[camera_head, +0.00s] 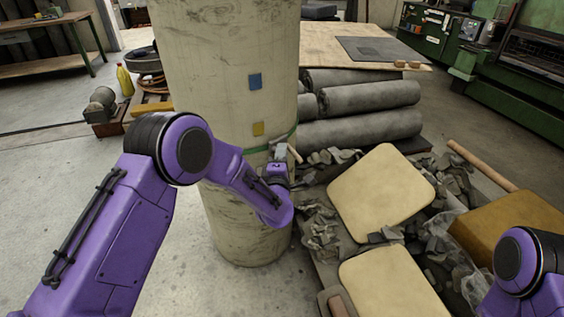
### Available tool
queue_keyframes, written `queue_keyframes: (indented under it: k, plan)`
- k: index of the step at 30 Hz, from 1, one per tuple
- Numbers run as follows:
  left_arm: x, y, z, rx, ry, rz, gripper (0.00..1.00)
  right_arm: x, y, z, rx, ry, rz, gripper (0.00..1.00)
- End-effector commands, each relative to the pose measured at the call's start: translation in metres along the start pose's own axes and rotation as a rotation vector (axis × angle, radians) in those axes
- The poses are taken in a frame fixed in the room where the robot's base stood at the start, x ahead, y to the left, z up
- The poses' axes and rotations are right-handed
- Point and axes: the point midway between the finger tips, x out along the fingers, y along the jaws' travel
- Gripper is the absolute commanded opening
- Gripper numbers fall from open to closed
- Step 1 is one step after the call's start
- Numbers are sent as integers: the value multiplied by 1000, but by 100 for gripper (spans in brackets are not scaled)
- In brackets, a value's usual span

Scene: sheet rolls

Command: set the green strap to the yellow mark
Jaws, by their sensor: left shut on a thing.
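The green strap (257,149) runs around the thick pale column (225,60), just below the yellow mark (258,129). Its visible part rises toward the column's right edge; its left part is hidden behind my purple left arm. A blue mark (255,81) sits higher on the column. My left gripper (283,152) is at the column's right front, shut on the green strap; the fingertips are small and partly hidden. My right gripper is out of view; only part of my right arm shows at the lower right.
Grey sheet rolls (362,112) are stacked right of the column. Cream cushions (381,192) and grey scraps (322,232) lie at the lower right, close to my left gripper. A yellow bottle (125,81) stands at the left. The floor left of the column is mostly clear.

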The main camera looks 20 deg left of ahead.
Motion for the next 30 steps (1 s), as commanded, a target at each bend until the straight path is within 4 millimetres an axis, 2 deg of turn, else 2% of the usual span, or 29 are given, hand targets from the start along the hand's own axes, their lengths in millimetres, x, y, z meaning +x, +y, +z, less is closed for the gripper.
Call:
queue_keyframes:
  k: [1,6,9,15,25,26,27,28,30]
  plan:
    - [3,22,2,-2,1,4,0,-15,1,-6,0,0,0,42]
    - [7,51,5,-2,2,3,0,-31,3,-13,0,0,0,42]
    - [8,61,7,-1,1,2,0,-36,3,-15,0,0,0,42]
    - [9,69,8,0,0,1,0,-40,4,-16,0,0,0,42]
    - [9,69,8,0,1,2,0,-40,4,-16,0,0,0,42]
    - [9,69,8,0,1,2,24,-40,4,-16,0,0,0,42]
    - [9,69,8,0,1,2,38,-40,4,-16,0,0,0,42]
    - [9,69,8,0,1,1,42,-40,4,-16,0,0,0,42]
    - [9,68,8,0,1,1,42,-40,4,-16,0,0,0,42]
